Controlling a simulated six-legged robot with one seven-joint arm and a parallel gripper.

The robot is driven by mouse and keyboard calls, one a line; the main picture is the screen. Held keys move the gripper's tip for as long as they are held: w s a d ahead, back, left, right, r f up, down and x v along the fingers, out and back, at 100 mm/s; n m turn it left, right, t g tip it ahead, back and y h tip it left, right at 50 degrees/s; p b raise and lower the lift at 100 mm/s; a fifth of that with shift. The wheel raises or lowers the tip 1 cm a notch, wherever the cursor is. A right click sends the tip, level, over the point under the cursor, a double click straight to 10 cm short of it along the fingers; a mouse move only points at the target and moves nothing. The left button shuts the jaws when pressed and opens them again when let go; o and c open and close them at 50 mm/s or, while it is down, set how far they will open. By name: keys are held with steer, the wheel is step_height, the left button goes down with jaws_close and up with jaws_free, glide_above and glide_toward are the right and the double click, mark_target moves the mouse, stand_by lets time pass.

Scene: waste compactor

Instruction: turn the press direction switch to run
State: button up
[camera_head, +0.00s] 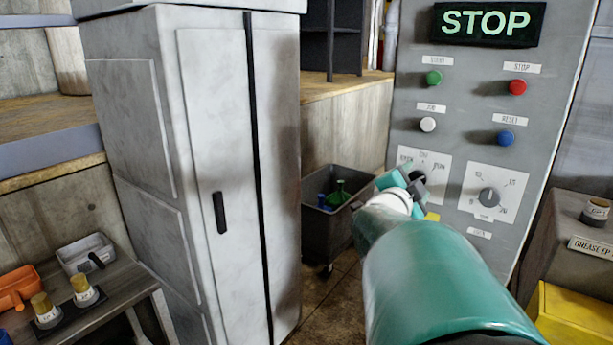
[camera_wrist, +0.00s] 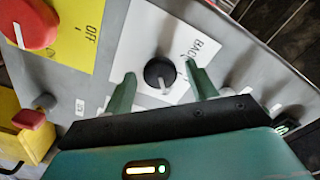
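The control panel (camera_head: 460,130) stands at the right in the head view. The left dial switch, a black knob on a white plate (camera_head: 432,165), is partly hidden behind my gripper (camera_head: 402,183). In the wrist view, the black knob (camera_wrist: 159,73) sits on its white plate, with "BAC…" readable at its upper right. Its pale pointer mark faces down in the picture. My gripper (camera_wrist: 160,68) is open, with one finger on each side of the knob. I see gaps at the sides; contact cannot be told.
A second dial (camera_head: 489,197) is right of it; green (camera_head: 433,77), red (camera_head: 517,87), white (camera_head: 428,124) and blue (camera_head: 505,138) buttons are above. A lit STOP sign (camera_head: 487,22) is on top. A red knob (camera_wrist: 28,24) on yellow is nearby. A grey cabinet (camera_head: 225,150) stands left.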

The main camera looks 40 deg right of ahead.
steer(key=shift+a, duration=0.2)
steer(key=s+a, duration=0.2)
steer(key=a, duration=1.1)
steer(key=shift+s+a, duration=0.15)
steer(key=shift+a, duration=0.05)
